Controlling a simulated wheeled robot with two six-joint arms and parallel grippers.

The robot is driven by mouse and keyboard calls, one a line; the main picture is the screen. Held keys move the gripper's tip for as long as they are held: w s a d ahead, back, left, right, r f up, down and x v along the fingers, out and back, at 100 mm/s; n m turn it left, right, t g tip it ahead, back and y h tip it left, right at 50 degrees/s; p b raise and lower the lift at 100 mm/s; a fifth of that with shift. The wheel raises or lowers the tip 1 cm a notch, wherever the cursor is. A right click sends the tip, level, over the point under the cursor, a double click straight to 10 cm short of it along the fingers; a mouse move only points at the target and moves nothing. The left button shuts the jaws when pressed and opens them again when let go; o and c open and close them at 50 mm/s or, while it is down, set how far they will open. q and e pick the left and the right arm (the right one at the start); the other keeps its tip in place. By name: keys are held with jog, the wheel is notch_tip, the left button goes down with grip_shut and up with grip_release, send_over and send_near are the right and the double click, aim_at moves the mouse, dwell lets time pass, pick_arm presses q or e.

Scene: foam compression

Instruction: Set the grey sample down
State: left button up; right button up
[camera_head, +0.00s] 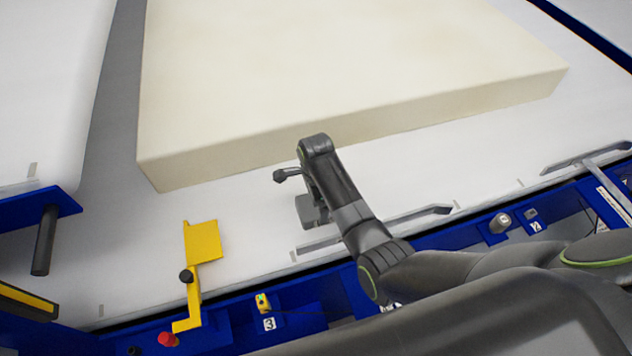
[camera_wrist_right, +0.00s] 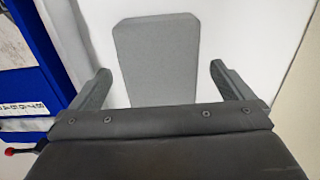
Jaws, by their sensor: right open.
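The grey sample (camera_wrist_right: 156,50) is a flat grey block with cut corners, seen in the right wrist view against the white surface. It appears to lie on that surface, and its near end is hidden behind the gripper body. My right gripper (camera_wrist_right: 161,80) is open, with one finger on each side of the sample and a clear gap on both sides. In the head view, a grey piece that looks like the sample (camera_head: 307,211) shows partly behind my right arm, beside the gripper (camera_head: 299,190). My left gripper is not in view.
A large cream foam block (camera_head: 330,70) lies on the white table (camera_head: 240,230) just beyond my right gripper. A yellow bracket (camera_head: 203,242) stands to the left. A blue frame (camera_head: 330,305) with knobs runs along the near edge. White table is clear between bracket and gripper.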

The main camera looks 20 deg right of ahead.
notch_tip(320, 180, up, 9)
dwell(0.3)
jog(key=shift+f, duration=0.1)
dwell(0.4)
